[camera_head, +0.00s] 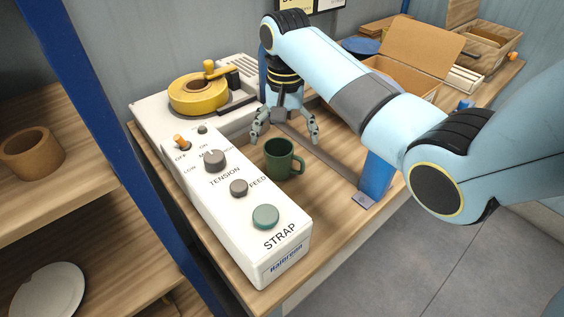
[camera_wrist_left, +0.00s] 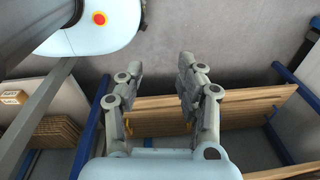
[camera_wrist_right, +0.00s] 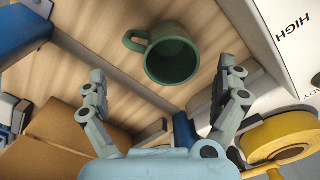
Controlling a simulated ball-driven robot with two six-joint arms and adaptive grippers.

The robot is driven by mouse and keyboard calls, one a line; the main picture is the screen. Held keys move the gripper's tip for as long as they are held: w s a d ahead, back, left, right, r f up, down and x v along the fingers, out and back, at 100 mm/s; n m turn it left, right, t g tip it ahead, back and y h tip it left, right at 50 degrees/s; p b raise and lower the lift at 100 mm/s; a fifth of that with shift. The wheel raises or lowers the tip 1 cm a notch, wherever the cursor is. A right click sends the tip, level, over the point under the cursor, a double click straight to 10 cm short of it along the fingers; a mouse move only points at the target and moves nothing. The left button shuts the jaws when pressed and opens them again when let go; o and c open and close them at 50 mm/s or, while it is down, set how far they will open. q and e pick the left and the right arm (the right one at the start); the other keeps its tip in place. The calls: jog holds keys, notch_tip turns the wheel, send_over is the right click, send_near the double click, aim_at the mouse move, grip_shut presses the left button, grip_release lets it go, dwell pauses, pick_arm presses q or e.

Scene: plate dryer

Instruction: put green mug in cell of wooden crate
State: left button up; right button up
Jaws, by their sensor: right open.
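The green mug (camera_head: 279,158) stands upright on the wooden bench top beside the white strapping machine, with its handle towards the right. In the right wrist view the mug (camera_wrist_right: 172,55) lies just beyond the fingertips, its open mouth showing and its handle to the left. My right gripper (camera_head: 285,138) is open and empty just behind the mug, with its fingers pointing down; it also shows in the right wrist view (camera_wrist_right: 168,85). My left gripper (camera_wrist_left: 157,75) shows only in the left wrist view, open and empty, away from the mug. No celled wooden crate shows clearly; a wooden box (camera_head: 487,45) stands at the far right.
The strapping machine (camera_head: 258,242) with its knobs fills the bench's left side. A yellow tape roll (camera_head: 198,94) sits behind. A blue post (camera_head: 376,174) with a grey rail stands right of the mug. An open cardboard box (camera_head: 425,52) stands further back. Shelves (camera_head: 70,180) are at left.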

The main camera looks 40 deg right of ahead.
aim_at(285, 162)
jog(key=shift+a+f, duration=0.2)
jog(key=shift+f, duration=0.55)
jog(key=f, duration=0.4)
jog(key=shift+w+d+f, duration=0.15)
jog(key=shift+d+f, duration=0.05)
jog(key=shift+f, duration=0.2)
jog(key=c, duration=0.4)
pick_arm(q)
jog(key=shift+w+a+r, duration=0.25)
jog(key=shift+w+a, duration=0.4)
jog(key=shift+a, duration=0.05)
pick_arm(e)
jog(key=c, duration=1.4)
